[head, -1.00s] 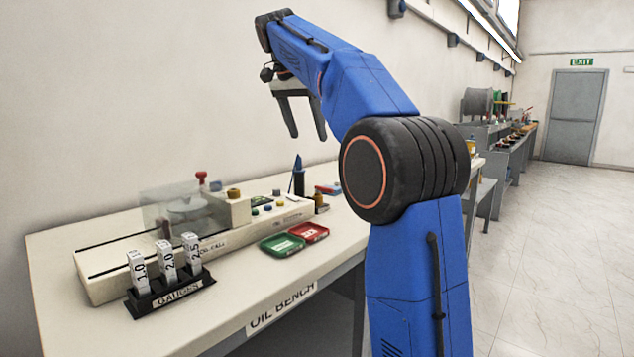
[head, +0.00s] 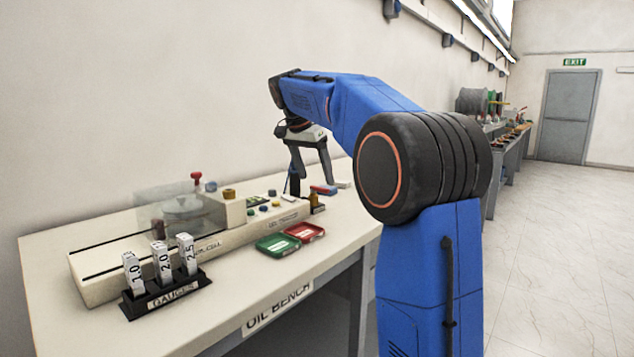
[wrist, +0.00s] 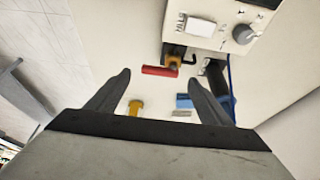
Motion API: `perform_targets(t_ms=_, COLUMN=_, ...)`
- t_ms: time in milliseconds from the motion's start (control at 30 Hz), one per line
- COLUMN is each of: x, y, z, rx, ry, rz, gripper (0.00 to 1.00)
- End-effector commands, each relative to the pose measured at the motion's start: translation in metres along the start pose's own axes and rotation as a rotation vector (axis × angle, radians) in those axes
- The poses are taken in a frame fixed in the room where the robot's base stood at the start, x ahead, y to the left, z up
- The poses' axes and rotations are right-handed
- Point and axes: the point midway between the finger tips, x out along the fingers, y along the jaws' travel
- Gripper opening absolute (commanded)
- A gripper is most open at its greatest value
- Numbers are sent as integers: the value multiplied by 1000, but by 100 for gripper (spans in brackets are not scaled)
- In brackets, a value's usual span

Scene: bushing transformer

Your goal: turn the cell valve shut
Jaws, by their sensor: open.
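The cell valve (wrist: 171,61) shows in the wrist view as a small brass-and-dark fitting at the edge of the oil cell unit, beside a partly readable "VALV" label. Its red lever (wrist: 160,70) lies across the picture, just beyond and between my fingertips. My gripper (wrist: 158,78) is open and empty, its fingers pointing at the bench. In the head view my gripper (head: 314,178) hangs over the right end of the oil cell unit (head: 210,245). I cannot tell there whether a finger touches anything.
A blue block (wrist: 183,100) and a yellow cylinder (wrist: 135,107) lie below my fingers. A dark cylinder (wrist: 215,80) stands near the right finger. A green tray (head: 277,245), a red tray (head: 305,232) and a gauge rack (head: 168,297) stand along the bench front.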

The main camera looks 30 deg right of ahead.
Motion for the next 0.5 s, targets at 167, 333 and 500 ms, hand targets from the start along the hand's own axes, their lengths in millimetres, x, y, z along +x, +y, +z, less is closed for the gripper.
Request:
perform_targets(t_ms=167, x=22, y=0, z=0, rx=1, ry=0, rz=1, gripper=73)
perform_targets(t_ms=333, x=30, y=0, z=0, rx=1, ry=0, rz=0, gripper=73)
perform_targets(t_ms=500, x=32, y=0, z=0, rx=0, ry=0, rz=-1, gripper=73)
